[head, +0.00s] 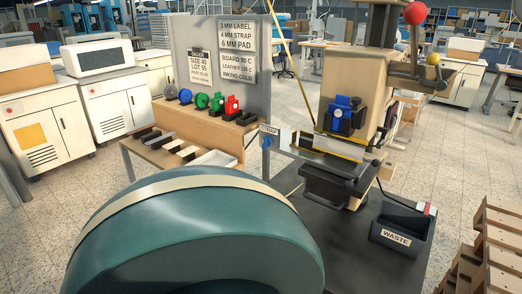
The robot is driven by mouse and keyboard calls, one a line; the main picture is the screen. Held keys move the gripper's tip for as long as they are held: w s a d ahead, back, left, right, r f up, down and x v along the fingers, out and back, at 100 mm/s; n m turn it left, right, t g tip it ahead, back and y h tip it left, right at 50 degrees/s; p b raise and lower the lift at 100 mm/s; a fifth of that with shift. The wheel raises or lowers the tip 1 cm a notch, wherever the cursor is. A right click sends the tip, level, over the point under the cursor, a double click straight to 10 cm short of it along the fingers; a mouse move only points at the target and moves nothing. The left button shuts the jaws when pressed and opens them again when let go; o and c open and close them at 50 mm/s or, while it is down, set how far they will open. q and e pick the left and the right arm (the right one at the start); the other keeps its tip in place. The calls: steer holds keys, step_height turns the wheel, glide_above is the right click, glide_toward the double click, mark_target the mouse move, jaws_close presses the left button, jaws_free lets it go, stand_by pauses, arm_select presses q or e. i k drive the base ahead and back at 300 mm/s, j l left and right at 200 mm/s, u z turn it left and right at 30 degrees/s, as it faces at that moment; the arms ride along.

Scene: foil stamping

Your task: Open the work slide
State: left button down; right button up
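The stamping press (352,88) stands on a dark bench top at the right of centre. It has a red ball knob (415,14) at the top and a blue unit (343,115) on its front. Below the head is a light plate with a yellow edge (338,148). Under that, a dark block with a round knob on its right side appears to be the work slide (335,182). I cannot tell from here how far it is drawn out. Neither of my grippers is in view.
A black waste bin (402,232) stands at the bench's right. A wooden side table (195,128) with coloured rolls, dark blocks and a white tray is left of the press, before a sign board (222,60). Wooden pallets (490,250) are at lower right. The lower left is blocked from sight.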

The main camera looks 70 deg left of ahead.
mark_target(328, 185)
steer(key=u, duration=1.75)
